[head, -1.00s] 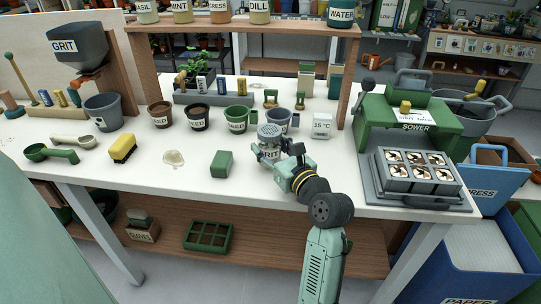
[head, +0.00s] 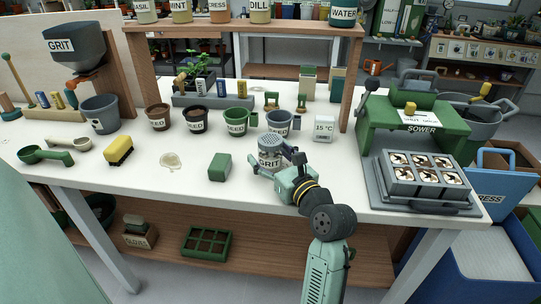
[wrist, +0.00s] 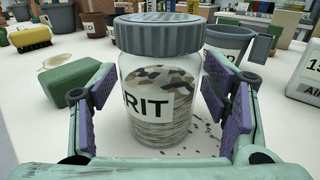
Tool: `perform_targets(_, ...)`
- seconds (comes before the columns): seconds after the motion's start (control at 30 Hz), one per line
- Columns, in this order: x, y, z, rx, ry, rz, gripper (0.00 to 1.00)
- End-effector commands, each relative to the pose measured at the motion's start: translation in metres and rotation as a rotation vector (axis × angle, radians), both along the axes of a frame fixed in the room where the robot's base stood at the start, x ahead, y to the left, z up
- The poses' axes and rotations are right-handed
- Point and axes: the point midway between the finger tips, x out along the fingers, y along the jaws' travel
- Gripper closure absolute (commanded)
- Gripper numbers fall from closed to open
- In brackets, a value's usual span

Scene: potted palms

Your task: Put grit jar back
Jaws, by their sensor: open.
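The grit jar (head: 270,153) stands upright on the white table, with a grey ribbed lid and a GRIT label. In the wrist view the jar (wrist: 160,95) is clear glass with grey and tan grit inside. My gripper (head: 274,168) is open around the jar. In the wrist view its purple finger pads (wrist: 172,120) stand on both sides of the glass, with gaps showing. Dark grains lie on the table just right of the jar.
A green block (head: 220,167) lies left of the jar. Seed pots (head: 237,123) and a 15 °C display (head: 323,128) stand behind it. The green sower (head: 415,135) is at right. A GRIT hopper (head: 75,48) is at far left.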

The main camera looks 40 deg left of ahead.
Motion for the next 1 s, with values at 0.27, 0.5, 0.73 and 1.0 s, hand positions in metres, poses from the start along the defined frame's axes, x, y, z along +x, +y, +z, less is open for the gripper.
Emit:
perform_targets(0.27, 0.000, 0.000, 0.003, 0.000, -0.002, 0.000, 0.31)
perform_targets(0.5, -0.012, -0.037, 0.002, 0.000, 0.000, -0.005, 0.31)
perform_targets(0.73, -0.029, -0.084, 0.002, 0.000, 0.000, -0.005, 0.31)
perform_targets(1.0, -0.040, -0.111, 0.003, 0.000, 0.000, -0.002, 0.31)
